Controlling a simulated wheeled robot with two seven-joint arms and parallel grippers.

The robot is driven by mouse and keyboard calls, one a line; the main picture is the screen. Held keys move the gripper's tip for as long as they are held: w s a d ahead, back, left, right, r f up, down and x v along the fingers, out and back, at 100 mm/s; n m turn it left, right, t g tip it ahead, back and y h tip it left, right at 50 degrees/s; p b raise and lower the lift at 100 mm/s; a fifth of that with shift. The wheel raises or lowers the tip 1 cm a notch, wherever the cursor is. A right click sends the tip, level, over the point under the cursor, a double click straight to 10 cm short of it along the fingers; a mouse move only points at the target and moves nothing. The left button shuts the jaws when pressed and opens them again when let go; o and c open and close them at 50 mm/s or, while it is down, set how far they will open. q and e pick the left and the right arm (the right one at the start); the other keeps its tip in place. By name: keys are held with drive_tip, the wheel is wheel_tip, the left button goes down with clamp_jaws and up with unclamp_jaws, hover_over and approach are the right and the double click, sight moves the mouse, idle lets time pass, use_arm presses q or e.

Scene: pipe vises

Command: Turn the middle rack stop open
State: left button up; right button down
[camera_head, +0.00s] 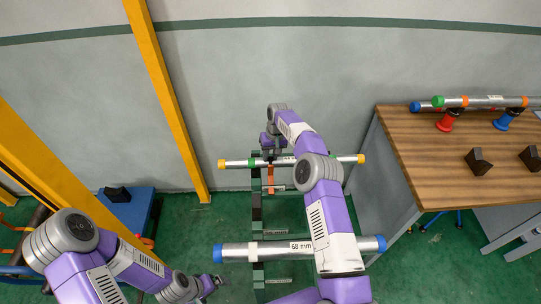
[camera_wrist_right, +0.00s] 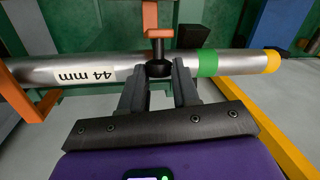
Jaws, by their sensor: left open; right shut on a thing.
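A metal pipe (camera_head: 240,163) with yellow ends and a green band lies across the dark green rack (camera_head: 256,214). In the right wrist view the same pipe (camera_wrist_right: 223,63) carries a 44 mm label. An orange rack stop (camera_wrist_right: 151,22) stands at this pipe and ends in a black knob (camera_wrist_right: 159,69). The stop also shows in the head view (camera_head: 270,178). My right gripper (camera_wrist_right: 159,80) has its fingers closed around the knob, in front of the pipe; my arm partly hides it in the head view. My left gripper (camera_head: 215,282) is open and empty, low at the left of the rack.
A 68 mm pipe (camera_head: 270,251) with blue ends lies lower on the rack. Another orange bracket (camera_wrist_right: 30,95) shows at left in the wrist view. A wooden table (camera_head: 430,140) with pipes stands right. A yellow post (camera_head: 168,95) rises left of the rack.

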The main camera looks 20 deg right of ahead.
drive_tip(key=shift+w+d, duration=0.1)
drive_tip(key=shift+d, duration=0.05)
drive_tip(key=c, duration=0.9)
unclamp_jaws()
drive_tip(key=shift+o, duration=0.2)
wheel_tip(320, 180, up, 8)
drive_tip(key=d, duration=0.1)
drive_tip(key=shift+f, duration=0.25)
